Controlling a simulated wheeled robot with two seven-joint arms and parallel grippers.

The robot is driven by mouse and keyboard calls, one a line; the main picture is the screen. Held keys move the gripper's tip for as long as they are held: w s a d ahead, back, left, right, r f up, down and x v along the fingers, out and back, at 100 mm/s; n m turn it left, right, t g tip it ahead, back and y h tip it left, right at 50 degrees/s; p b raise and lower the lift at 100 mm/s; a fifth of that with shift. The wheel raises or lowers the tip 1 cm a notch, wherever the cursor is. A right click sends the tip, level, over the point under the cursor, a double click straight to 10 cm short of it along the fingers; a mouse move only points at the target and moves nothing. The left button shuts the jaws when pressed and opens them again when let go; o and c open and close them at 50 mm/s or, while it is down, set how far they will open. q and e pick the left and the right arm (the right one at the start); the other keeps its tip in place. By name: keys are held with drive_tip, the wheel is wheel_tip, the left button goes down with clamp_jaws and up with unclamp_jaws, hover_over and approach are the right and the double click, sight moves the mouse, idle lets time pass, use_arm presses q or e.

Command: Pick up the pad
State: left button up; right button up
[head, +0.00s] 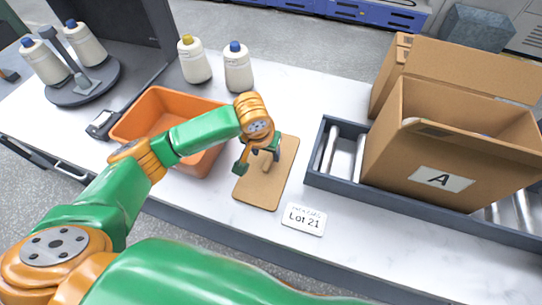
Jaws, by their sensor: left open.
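The pad (258,190) is a flat tan rectangle with rounded corners. It lies on the white worktop in the middle of the head view, between the orange tray and the roller conveyor. My left gripper (258,170) is over the upper part of the pad, pointing down, with its fingers apart and nothing seen between them. I cannot tell whether the fingertips touch the pad. My left wrist hides part of the pad's far end. My right gripper is not in view.
An orange tray (135,125) stands left of the pad. A "Lot 21" card (304,219) lies at its lower right. A cardboard box marked A (400,150) sits on the roller conveyor (322,178).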

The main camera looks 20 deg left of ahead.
sight(268, 160)
use_arm(q)
drive_tip(key=shift+s+d+f, duration=0.15)
drive_tip(key=shift+s+f, duration=0.25)
drive_tip(key=shift+f, duration=0.25)
drive_tip(key=shift+x, duration=1.15)
drive_tip(key=shift+w+f, duration=0.3)
drive_tip(key=shift+w, duration=0.2)
drive_tip(key=shift+c, duration=1.3)
drive_tip(key=shift+s+r, duration=0.2)
drive_tip(key=shift+s, duration=0.1)
clamp_jaws()
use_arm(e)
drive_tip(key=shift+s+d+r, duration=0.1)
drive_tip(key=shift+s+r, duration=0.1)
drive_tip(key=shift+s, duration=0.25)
use_arm(q)
drive_tip(key=shift+w, duration=0.2)
